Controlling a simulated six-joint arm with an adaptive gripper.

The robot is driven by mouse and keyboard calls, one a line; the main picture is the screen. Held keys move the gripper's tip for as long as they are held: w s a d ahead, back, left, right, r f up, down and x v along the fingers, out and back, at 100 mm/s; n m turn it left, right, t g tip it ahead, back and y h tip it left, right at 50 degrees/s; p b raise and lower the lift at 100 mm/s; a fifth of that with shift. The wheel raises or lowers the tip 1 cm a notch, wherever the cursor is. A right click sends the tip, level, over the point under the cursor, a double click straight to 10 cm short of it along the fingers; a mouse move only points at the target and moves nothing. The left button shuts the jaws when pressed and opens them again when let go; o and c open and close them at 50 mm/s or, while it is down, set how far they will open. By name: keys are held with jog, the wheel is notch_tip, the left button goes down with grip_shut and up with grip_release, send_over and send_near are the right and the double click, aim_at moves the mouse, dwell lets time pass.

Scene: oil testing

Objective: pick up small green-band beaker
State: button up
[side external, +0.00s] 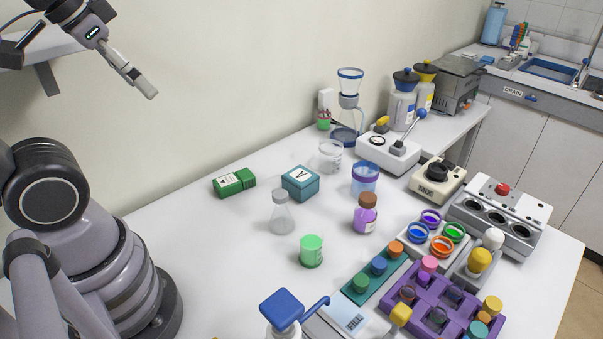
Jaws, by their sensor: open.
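A small beaker with green on its wall (311,251) stands upright on the white table, near the middle of the view. Its wall looks light green, and I cannot clearly make out a separate band. My gripper (149,90) is at the upper left, high above the table and far from the beaker. It is open and empty, seen side-on, so the gap between its fingers hardly shows. Nothing stands in front of the beaker in this view.
A clear flask (281,216), a purple bottle (365,217), a teal box (300,185) and a blue-banded beaker (364,181) stand around it. A green box (233,183) lies farther left. A blue-topped pump bottle (283,308) and purple rack (462,314) are nearer. The table left of the beaker is clear.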

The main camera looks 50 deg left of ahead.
jog(key=w+d+f+n+g+h, duration=0.3)
jog(key=w+d+f+g+h, duration=0.25)
jog(key=w+f+g, duration=0.2)
jog(key=n+h, duration=1)
jog(key=h, duration=0.1)
send_over(301, 237)
jog(key=s+a, duration=0.2)
notch_tip(301, 237, down, 17)
jog(key=f+n+t, duration=0.2)
jog(key=f, duration=0.2)
jog(key=w+f+n+t, duration=0.1)
jog(key=f+n+t, duration=0.1)
jog(key=f+n, duration=0.1)
jog(key=a+f+n+t+h, duration=0.1)
jog(key=f+n+t, duration=0.1)
jog(key=f, duration=0.3)
jog(key=shift+w+n+t, duration=0.25)
jog(key=shift+n+t, duration=0.15)
jog(key=shift+t, duration=0.05)
jog(key=shift+w+f+n, duration=0.15)
jog(key=shift+f+n, duration=0.15)
jog(key=shift+w+d, duration=0.15)
jog(key=shift+d, duration=0.2)
jog(key=x, duration=0.6)
jog(key=shift+w+d+r, duration=0.15)
jog(key=shift+d+r, duration=0.1)
jog(key=c, duration=1.1)
